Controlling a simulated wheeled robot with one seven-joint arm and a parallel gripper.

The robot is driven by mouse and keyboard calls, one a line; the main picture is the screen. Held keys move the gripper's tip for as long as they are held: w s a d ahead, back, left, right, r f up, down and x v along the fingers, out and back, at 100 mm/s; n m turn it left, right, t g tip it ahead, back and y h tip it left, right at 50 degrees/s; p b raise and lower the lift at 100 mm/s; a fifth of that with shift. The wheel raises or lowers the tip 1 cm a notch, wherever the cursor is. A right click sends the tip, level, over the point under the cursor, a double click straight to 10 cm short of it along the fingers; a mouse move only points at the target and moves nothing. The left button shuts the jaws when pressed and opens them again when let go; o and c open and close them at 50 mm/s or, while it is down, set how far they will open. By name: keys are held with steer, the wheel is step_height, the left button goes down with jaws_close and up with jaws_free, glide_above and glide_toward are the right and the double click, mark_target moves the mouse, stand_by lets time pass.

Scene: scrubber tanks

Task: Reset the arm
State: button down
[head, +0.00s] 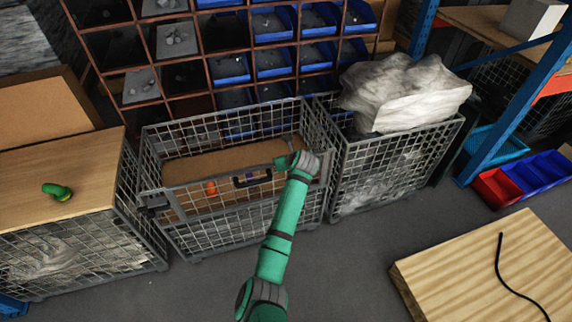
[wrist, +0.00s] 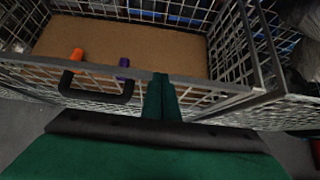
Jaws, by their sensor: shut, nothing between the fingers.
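My green arm reaches forward over the middle wire-mesh cage (head: 180,238). My gripper (head: 281,163) is above the cage, near its front right side, with nothing seen in it. In the wrist view its two green fingers (wrist: 161,78) are together and point toward the cage's inside. A black handle (head: 254,180) shows at the cage's front, left of the fingers in the wrist view (wrist: 95,99). An orange object (head: 211,188) and a purple object (wrist: 123,66) are beside the handle; I cannot tell whether they touch it.
A wooden-topped cage (head: 45,170) with a green object (head: 56,191) stands left. A cage on the right holds a pale bag (head: 408,92). A wooden platform (head: 470,270) with a black rod lies front right.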

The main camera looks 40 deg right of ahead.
step_height(320, 180, up, 6)
steer(key=w+d, duration=0.1)
steer(key=shift+w, duration=0.25)
steer(key=shift+f, duration=0.2)
